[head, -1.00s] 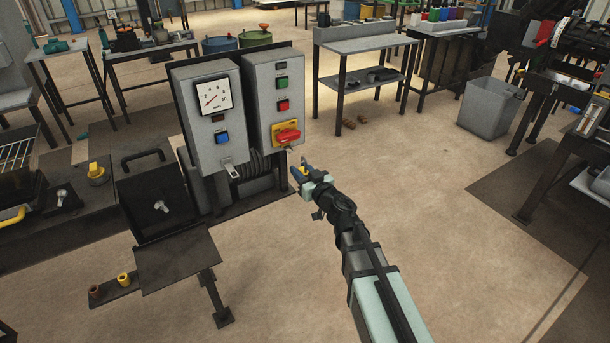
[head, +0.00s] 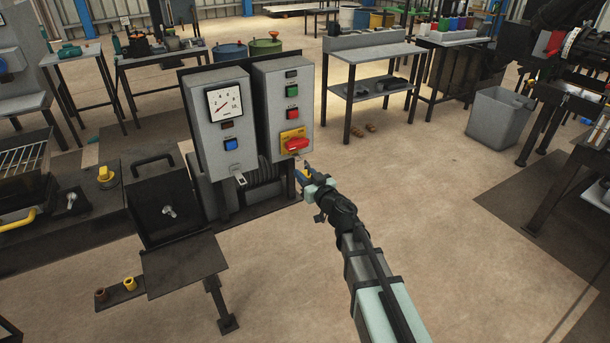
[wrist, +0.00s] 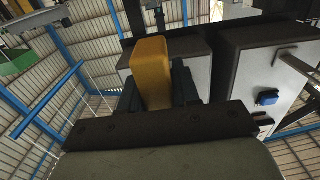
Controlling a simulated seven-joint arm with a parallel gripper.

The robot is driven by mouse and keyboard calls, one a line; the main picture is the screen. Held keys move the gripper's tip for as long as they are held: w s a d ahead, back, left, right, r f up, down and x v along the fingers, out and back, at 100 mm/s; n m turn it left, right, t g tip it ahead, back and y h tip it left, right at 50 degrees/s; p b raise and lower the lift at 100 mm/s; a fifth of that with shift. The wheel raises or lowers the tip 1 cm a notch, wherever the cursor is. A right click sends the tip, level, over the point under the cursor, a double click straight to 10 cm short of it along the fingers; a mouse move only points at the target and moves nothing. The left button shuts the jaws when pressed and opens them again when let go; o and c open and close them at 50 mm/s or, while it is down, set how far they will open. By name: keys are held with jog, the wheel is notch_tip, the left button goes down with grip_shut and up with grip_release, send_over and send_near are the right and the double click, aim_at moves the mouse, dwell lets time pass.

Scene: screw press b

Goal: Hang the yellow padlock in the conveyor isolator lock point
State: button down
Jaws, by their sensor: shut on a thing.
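The yellow padlock (wrist: 152,72) is between the fingers of my gripper (wrist: 158,88) in the wrist view, with its body toward the camera. Its shackle is hidden there. In the head view my gripper (head: 306,176) is shut on it, just below and slightly right of the conveyor isolator (head: 294,141). The isolator has a red handle on a yellow plate, low on the right grey control box (head: 265,105). The lock point itself is too small to make out. I cannot tell whether the padlock touches the isolator.
A left grey box (head: 214,106) with a gauge and a blue button (head: 231,144) stands beside the isolator box; a metal hasp (head: 240,179) hangs below it. A dark machine with a flat plate (head: 185,263) is at lower left.

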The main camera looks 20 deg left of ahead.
jog(key=shift+w+a, duration=0.1)
jog(key=shift+w, duration=0.05)
jog(key=shift+x, duration=1.35)
jog(key=shift+w+a, duration=0.15)
dwell(0.8)
jog(key=shift+w+a, duration=0.35)
jog(key=shift+f, duration=0.45)
jog(key=shift+f, duration=0.25)
dwell(0.7)
jog(key=c, duration=0.7)
grip_release()
jog(key=shift+c, duration=0.2)
